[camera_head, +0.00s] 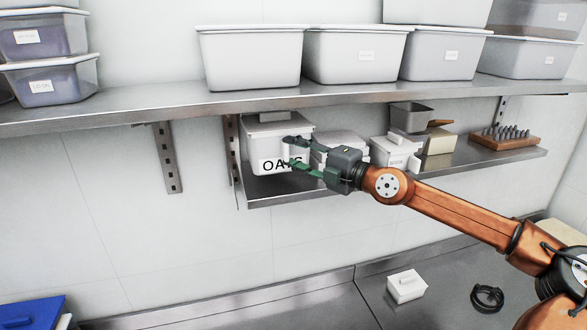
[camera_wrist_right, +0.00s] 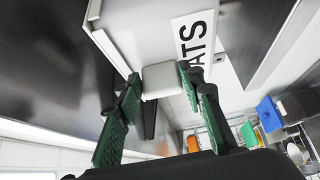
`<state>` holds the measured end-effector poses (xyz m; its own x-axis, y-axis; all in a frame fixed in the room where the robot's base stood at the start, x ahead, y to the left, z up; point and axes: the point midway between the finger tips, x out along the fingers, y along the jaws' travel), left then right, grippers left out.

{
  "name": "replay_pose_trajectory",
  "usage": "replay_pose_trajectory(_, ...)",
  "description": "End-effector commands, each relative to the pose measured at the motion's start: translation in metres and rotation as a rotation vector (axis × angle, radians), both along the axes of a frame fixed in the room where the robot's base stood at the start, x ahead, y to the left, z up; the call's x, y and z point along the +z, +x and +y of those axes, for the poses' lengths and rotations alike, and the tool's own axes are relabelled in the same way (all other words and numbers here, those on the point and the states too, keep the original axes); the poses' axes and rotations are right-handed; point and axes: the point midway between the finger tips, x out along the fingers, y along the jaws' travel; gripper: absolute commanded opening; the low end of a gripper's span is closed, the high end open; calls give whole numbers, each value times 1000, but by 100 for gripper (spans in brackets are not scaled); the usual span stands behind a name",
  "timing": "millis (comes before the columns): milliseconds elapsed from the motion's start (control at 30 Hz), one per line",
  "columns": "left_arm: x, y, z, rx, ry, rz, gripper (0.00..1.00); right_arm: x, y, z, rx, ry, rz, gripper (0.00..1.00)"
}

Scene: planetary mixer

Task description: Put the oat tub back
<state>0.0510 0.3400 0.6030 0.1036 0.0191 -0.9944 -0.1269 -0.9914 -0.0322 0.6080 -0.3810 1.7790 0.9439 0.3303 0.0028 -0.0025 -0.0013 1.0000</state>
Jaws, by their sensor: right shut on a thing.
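The white oat tub (camera_head: 263,150), with black letters reading "OA…S" on its front, is at the left end of the lower steel shelf (camera_head: 300,189), under the upper shelf. Part of its label is hidden behind my fingers. My right gripper (camera_head: 291,154) is shut on the tub's handle. In the right wrist view, the light handle (camera_wrist_right: 160,80) sits between the green fingers of the right gripper (camera_wrist_right: 157,88), and the label (camera_wrist_right: 196,45) shows "ATS". I cannot tell whether the tub's base touches the shelf. My left gripper is out of view.
White lidded tubs (camera_head: 396,152) and a wooden block holding several small dark pieces (camera_head: 504,136) stand further right on the lower shelf. Large bins (camera_head: 250,58) line the upper shelf (camera_head: 180,104) close above. A small white box (camera_head: 406,286) and a black ring (camera_head: 487,297) lie on the counter below.

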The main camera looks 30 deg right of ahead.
Motion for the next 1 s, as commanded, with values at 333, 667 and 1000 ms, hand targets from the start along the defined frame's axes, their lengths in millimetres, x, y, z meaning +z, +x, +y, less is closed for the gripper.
replay_pose_trajectory(333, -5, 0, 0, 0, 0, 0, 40, -11, 0, 1, 1, -1, -10, 0)
replay_pose_trajectory(667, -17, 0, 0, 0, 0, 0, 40, -25, -1, 2, 2, 0, -11, 0)
replay_pose_trajectory(1000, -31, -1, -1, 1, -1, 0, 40, -49, 4, 0, 0, 0, -9, 0)
